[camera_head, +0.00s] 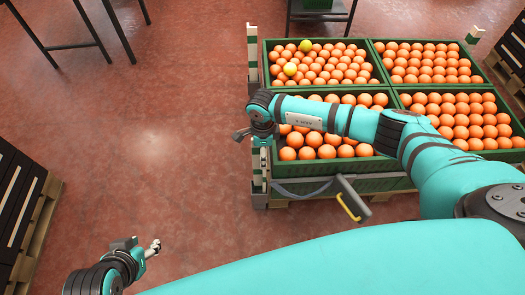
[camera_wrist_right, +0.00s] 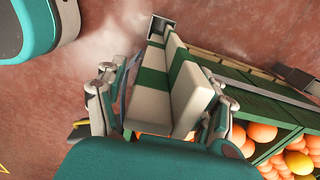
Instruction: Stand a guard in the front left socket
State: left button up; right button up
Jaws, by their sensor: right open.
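A white and green striped guard (camera_wrist_right: 153,100) runs between the two spread fingers of my right gripper (camera_wrist_right: 160,100) in the right wrist view. Its far end meets a grey socket (camera_wrist_right: 163,25). In the head view my right gripper (camera_head: 250,134) is open at the front left corner of the crates. The guard (camera_head: 256,162) shows upright below it, above the grey front left socket (camera_head: 259,200). I cannot tell how deep it sits. My left gripper (camera_head: 140,246) is open and empty over the floor at lower left.
Green crates of oranges (camera_head: 380,183) fill the pallet; yellow fruits lie in the back left crate (camera_head: 268,75). Another striped guard (camera_head: 252,45) stands at the back left corner. A grey bracket with a yellow handle (camera_head: 348,207) juts out in front.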

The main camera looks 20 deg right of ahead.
notch_tip(320, 180, up, 12)
dwell(0.6)
jog(key=shift+r+p, duration=0.9)
jog(key=shift+r, duration=0.35)
pick_arm(q)
jog(key=s+f+g+p, duration=0.1)
jog(key=f, duration=0.2)
jog(key=s+a+f+g+p, duration=0.1)
jog(key=shift+s+f+g+y+p, duration=0.3)
jog(key=shift+s+f+p, duration=0.05)
pick_arm(e)
notch_tip(320, 180, up, 4)
jog(key=shift+r, duration=0.2)
